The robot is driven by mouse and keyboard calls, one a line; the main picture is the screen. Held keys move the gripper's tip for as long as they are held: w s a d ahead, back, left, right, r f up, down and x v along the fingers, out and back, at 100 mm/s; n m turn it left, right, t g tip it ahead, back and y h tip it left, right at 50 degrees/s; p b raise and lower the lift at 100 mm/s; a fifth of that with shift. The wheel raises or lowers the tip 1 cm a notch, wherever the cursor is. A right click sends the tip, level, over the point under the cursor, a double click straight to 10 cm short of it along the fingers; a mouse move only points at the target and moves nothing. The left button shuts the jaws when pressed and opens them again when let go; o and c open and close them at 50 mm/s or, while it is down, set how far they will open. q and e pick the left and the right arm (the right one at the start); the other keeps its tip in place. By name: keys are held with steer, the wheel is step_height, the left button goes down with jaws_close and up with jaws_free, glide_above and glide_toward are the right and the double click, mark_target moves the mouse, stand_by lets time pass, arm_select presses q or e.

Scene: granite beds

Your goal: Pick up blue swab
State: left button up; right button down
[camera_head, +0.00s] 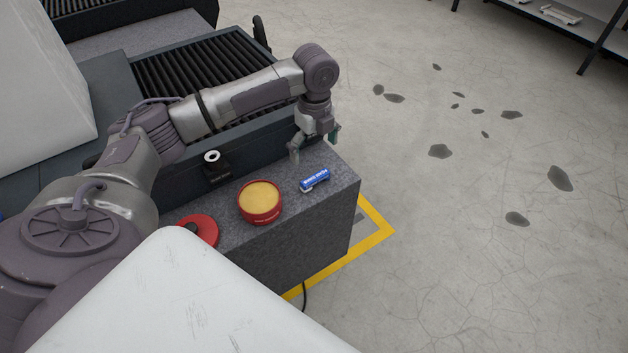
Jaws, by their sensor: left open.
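The blue swab (314,180) is a small blue cylinder with white lettering and a pale end. It lies on its side on the grey granite top (285,222), near the right end. My left gripper (314,150) is open and points down above the granite, a little behind the swab in the picture. Nothing shows between its fingers, and it appears apart from the swab. My right gripper is not in view.
A round red tin (260,202) with a tan top stands left of the swab. A red lid (203,230) lies further left. A dark roller bed (190,66) borders the granite; open floor lies right.

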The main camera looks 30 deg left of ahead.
mark_target(315, 177)
arm_select(q)
step_height(315, 177, down, 10)
steer(key=shift+d+f, duration=0.1)
steer(key=shift+f, duration=0.05)
steer(key=c, duration=0.6)
